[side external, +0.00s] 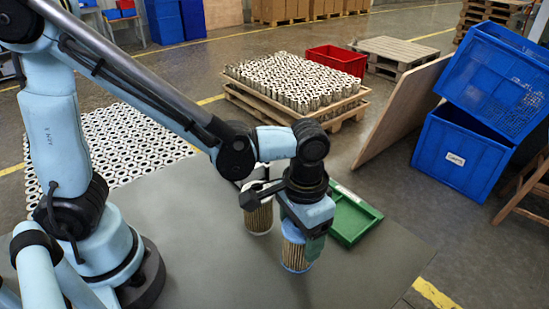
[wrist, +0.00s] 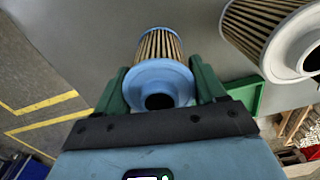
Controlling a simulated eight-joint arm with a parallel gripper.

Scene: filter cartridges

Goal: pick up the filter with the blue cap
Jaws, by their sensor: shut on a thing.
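The filter with the blue cap (side external: 295,252) stands on the grey work surface (side external: 215,270) under my gripper (side external: 298,232) in the side external view. In the wrist view the blue-capped filter (wrist: 158,75) has its pleated body and the dark hole in its cap facing the camera. My gripper (wrist: 160,88) has its green fingers on either side of the blue cap, shut on it. A second filter with a white cap (wrist: 270,30) is to the right in the wrist view. This white-capped filter (side external: 257,215) stands behind and left of my gripper in the side view.
A green tray (side external: 352,218) lies just right of and behind my gripper. A pallet with many small filters, a red crate (side external: 336,60) and blue crates (side external: 462,150) stand farther back. The front of the grey surface is clear.

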